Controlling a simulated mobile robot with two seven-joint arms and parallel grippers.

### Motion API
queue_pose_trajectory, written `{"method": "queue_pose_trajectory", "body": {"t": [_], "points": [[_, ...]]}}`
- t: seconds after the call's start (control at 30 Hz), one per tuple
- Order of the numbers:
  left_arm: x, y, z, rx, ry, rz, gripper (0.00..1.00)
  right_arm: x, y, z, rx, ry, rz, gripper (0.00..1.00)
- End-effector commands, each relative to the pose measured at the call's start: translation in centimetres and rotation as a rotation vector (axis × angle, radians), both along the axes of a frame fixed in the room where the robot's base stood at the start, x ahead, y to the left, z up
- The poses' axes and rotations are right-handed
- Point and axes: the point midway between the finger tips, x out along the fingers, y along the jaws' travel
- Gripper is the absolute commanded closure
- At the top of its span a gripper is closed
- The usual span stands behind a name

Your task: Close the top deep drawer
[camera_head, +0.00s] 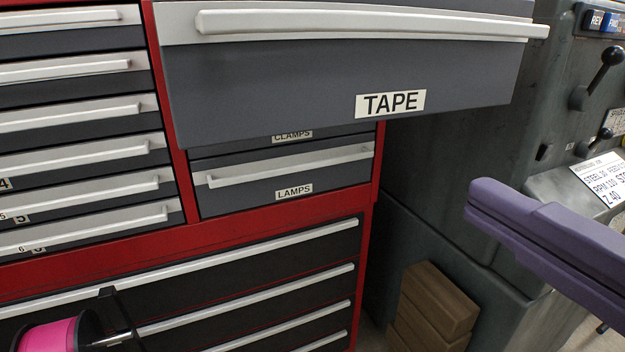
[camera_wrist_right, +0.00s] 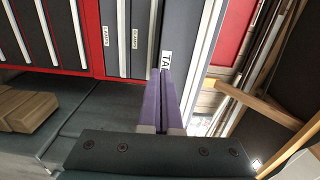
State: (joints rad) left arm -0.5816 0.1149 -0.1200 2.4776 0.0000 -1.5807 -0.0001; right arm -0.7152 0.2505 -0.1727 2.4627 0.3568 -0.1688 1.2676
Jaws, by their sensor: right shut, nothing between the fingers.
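The top deep drawer, labelled TAPE (camera_head: 300,90), stands pulled out of the red cabinet, its grey front high in the head view. A long pale handle (camera_head: 370,24) runs along its top. My right gripper (camera_head: 474,198) has purple fingers pressed together, with nothing between them. In the head view its tips are below and right of the drawer front, apart from it in the picture. In the right wrist view the fingers (camera_wrist_right: 167,75) point toward the TAPE label (camera_wrist_right: 166,59); I cannot tell the distance. My left gripper is not in view.
The LAMPS drawer (camera_head: 285,180) below is shut. Small drawers (camera_head: 75,105) fill the left column. A grey-green machine (camera_head: 440,150) with levers stands close at right. Wooden blocks (camera_head: 435,302) lie low beside the cabinet. A pink spool (camera_head: 52,335) is at the lower left.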

Motion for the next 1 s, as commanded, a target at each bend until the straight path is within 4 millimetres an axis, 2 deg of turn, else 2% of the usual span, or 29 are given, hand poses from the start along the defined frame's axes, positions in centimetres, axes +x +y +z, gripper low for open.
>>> {"method": "queue_pose_trajectory", "body": {"t": [0.17, 0.27, 0.73, 1.0], "points": [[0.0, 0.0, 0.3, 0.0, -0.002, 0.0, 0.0, 1.1, 0.3, 0.5, 0.035, -0.013, -0.006, 1.0], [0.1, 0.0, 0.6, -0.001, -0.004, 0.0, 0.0, 2.4, 0.8, 0.6, 0.033, -0.015, -0.006, 1.0], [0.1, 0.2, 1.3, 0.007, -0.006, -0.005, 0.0, 10.9, 3.9, 0.5, 0.029, -0.013, -0.004, 1.0], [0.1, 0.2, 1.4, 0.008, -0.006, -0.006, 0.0, 13.0, 4.6, 0.3, 0.028, -0.01, -0.004, 1.0]]}}
